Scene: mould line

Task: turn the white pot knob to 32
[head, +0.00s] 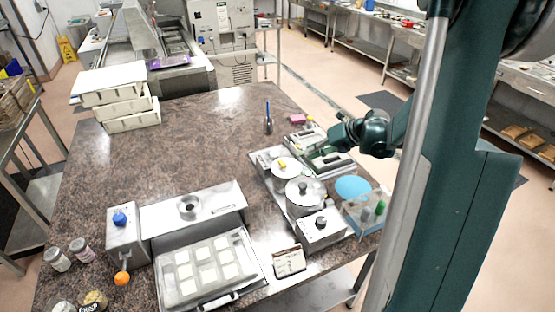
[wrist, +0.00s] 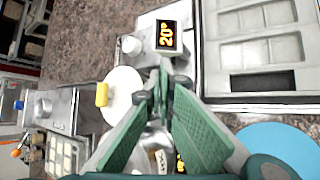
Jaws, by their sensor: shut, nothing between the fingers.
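The white pot (head: 283,168) with a yellow grip on its pale lid stands on the counter; its lid also shows in the wrist view (wrist: 122,88). Beside it in the wrist view is a white knob (wrist: 131,46) on a pale unit with a lit display (wrist: 166,35) reading 20°. My gripper (head: 333,139) is over the right side of the counter in the head view. In the wrist view its green fingers (wrist: 164,72) are shut and empty, with the tips near the display and to the right of the knob. I cannot tell whether they touch anything.
A steel pot (head: 303,195) and a box with a black knob (head: 320,229) stand in front of the white pot. A compartmented mould (wrist: 262,77) and a blue disc (head: 352,187) are close by.

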